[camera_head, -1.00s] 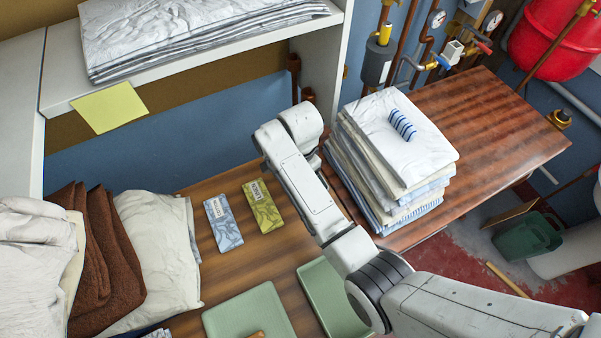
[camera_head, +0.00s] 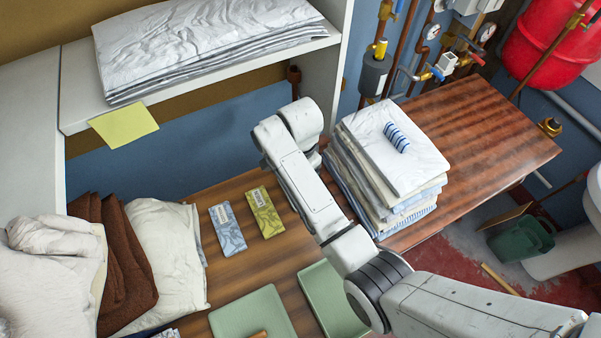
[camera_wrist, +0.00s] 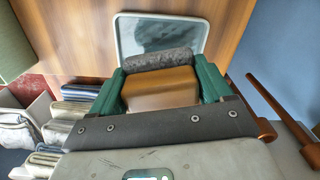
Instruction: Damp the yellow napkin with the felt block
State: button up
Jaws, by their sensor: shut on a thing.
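The yellow napkin (camera_head: 264,211) lies flat and folded on the wooden table in the head view, with a pale label on it. In the wrist view my gripper (camera_wrist: 162,84) has green fingers shut on the sides of the felt block (camera_wrist: 160,61), which has a brown body and a dark grey felt edge. Just beyond the felt is a pale-rimmed shallow tray (camera_wrist: 124,24) with a dark, shiny inside; I cannot tell if the felt touches it. The yellow napkin is not seen in the wrist view. My gripper is hidden in the head view.
A blue patterned napkin (camera_head: 227,228) lies left of the yellow one. Two green trays (camera_head: 238,317) (camera_head: 322,292) are in front. A folded linen stack (camera_head: 392,160) stands right, beyond my arm. Brown and white cloths (camera_head: 133,255) crowd the left. A shelf (camera_head: 76,110) overhangs behind.

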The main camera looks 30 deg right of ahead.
aim_at(264, 211)
jog(key=shift+r, duration=0.6)
jog(key=shift+s+a+f+n, duration=0.2)
jog(key=shift+s+a+n, duration=0.15)
jog(key=shift+a+n, duration=1.45)
jog(key=shift+s+a+f+n, duration=0.15)
jog(key=shift+s+a+n, duration=0.25)
jog(key=shift+a+n, duration=1.35)
jog(key=shift+s+a+f+n, duration=0.3)
jog(key=shift+a+n, duration=0.65)
jog(key=shift+a, duration=1.65)
notch_tip(264, 211, down, 4)
jog(key=b, duration=0.4)
jog(key=shift+r+b, duration=0.1)
jog(key=shift+b, duration=0.3)
jog(key=shift+s+f, duration=0.1)
jog(key=shift+f, duration=0.45)
jog(key=shift+r, duration=0.1)
